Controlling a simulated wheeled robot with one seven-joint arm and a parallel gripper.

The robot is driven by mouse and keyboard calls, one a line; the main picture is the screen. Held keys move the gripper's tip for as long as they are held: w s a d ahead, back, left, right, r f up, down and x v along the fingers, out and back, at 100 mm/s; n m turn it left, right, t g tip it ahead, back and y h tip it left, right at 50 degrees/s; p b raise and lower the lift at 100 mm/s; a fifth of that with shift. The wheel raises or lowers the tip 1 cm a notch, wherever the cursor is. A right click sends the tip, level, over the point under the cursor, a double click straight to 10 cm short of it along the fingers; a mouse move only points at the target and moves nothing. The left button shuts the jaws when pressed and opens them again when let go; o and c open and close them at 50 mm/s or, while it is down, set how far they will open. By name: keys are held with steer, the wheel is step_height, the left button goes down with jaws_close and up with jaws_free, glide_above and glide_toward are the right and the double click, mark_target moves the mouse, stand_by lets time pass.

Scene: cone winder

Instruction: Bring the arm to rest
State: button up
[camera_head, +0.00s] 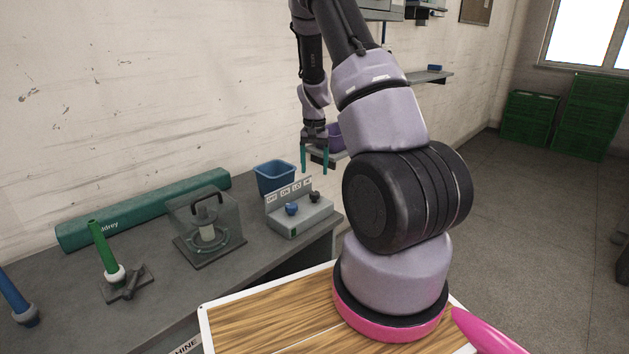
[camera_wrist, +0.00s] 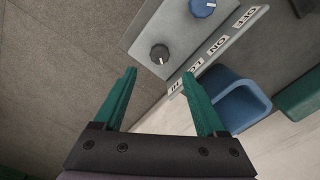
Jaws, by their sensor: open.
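My arm rises from its pink-ringed base in the head view and bends over toward the wall. My gripper (camera_head: 316,160) hangs from it, fingers pointing down, above the right end of the workbench near the control box. Its two green fingers are apart with nothing between them. In the wrist view my gripper (camera_wrist: 162,92) is also open and empty. The control box (camera_wrist: 146,40) with a black knob (camera_wrist: 160,53) and a blue knob (camera_wrist: 202,7) lies beyond the fingertips. I cannot tell the exact height of the gripper above the bench.
The grey bench (camera_head: 70,300) holds the control box (camera_head: 300,222), a blue bin (camera_head: 274,177), a clear-covered device (camera_head: 207,225), a long green case (camera_head: 145,208) and a green cone (camera_head: 103,247). Green crates (camera_head: 530,118) stand far right; floor between is clear.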

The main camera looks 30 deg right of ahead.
steer(key=shift+r, duration=1.05)
steer(key=s+a+r+t+y, duration=0.1)
steer(key=s+a+r, duration=0.2)
steer(key=r, duration=0.4)
steer(key=s+a+r+n+t, duration=0.1)
steer(key=s+a+r, duration=0.2)
steer(key=r, duration=0.4)
steer(key=s+a+r+t+y, duration=0.1)
steer(key=s+a+r, duration=0.2)
steer(key=r, duration=0.5)
steer(key=s+a+r+n+t, duration=0.1)
steer(key=s+a+r+t, duration=0.1)
steer(key=s+r, duration=0.3)
steer(key=s+a+r+n+t, duration=0.1)
steer(key=s+a+r, duration=0.3)
steer(key=s, duration=0.9)
steer(key=shift+s+a+r+t, duration=0.15)
steer(key=shift+a+r+t, duration=0.25)
steer(key=shift+t, duration=0.2)
steer(key=shift+o, duration=0.4)
